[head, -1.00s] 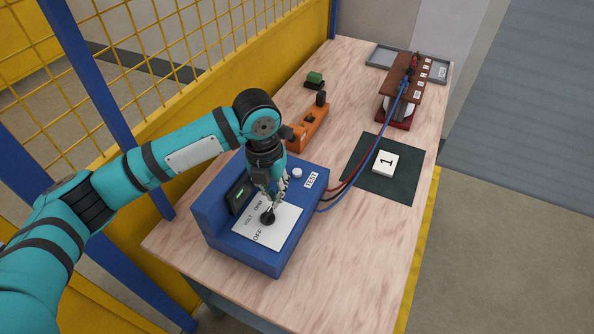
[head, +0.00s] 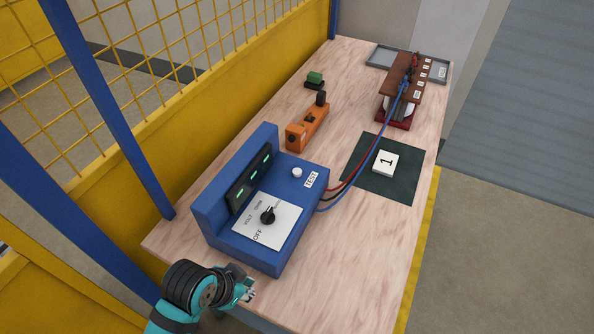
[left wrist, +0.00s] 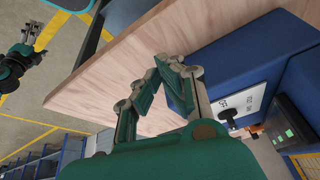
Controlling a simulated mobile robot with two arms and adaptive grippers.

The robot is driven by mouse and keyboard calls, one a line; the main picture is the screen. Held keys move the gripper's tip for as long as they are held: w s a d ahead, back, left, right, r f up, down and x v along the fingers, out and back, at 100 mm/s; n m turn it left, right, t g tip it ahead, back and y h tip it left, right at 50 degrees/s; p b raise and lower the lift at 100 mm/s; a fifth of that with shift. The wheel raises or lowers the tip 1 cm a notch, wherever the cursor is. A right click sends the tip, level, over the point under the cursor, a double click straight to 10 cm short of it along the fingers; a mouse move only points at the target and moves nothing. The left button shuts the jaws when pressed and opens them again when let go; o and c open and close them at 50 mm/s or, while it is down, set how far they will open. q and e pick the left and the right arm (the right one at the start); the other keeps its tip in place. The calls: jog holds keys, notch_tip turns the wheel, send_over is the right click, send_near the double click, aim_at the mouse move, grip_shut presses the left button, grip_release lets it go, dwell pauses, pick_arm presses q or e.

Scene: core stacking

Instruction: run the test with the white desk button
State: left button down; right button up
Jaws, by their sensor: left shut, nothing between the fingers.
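The white desk button (head: 297,172) sits on top of the blue test box (head: 240,249), beside a TEST label (head: 311,179). Nothing covers it. The box also has a white dial plate with a black knob (head: 267,215); the knob's exact setting is too small to tell. My left gripper (head: 248,292) is low at the near edge of the table, in front of the box and well away from the button. In the left wrist view it (left wrist: 158,68) is shut and empty, with the box to its right. My right gripper (left wrist: 30,35) shows small at that view's upper left; its jaws are unclear.
A dark display with green lit marks (head: 249,181) stands on the box. Red, black and blue leads run to a brown-topped device (head: 402,77). An orange tool (head: 308,127), a green block (head: 315,78) and a white block marked 1 (head: 385,162) on a dark mat are beyond. A yellow mesh fence borders the left.

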pick_arm(q)
jog(key=s+a+f+n+g+y+b, duration=0.1)
jog(key=s+a+f+n, duration=0.3)
jog(key=f, duration=0.8)
jog(key=s+a+f+m+y, duration=0.1)
jog(key=s+f, duration=0.4)
jog(key=f, duration=0.7)
jog(key=s+a+f+n+g+b, duration=0.1)
jog(key=s+a+f+n, duration=0.3)
jog(key=f, duration=0.9)
jog(key=s+a+f+m, duration=0.1)
jog(key=s+f, duration=0.5)
jog(key=s, duration=0.5)
jog(key=shift+s+a+f+m+g+y+b, duration=0.15)
jog(key=shift+s+m+g+y+b, duration=0.15)
jog(key=shift+s+g+b, duration=0.1)
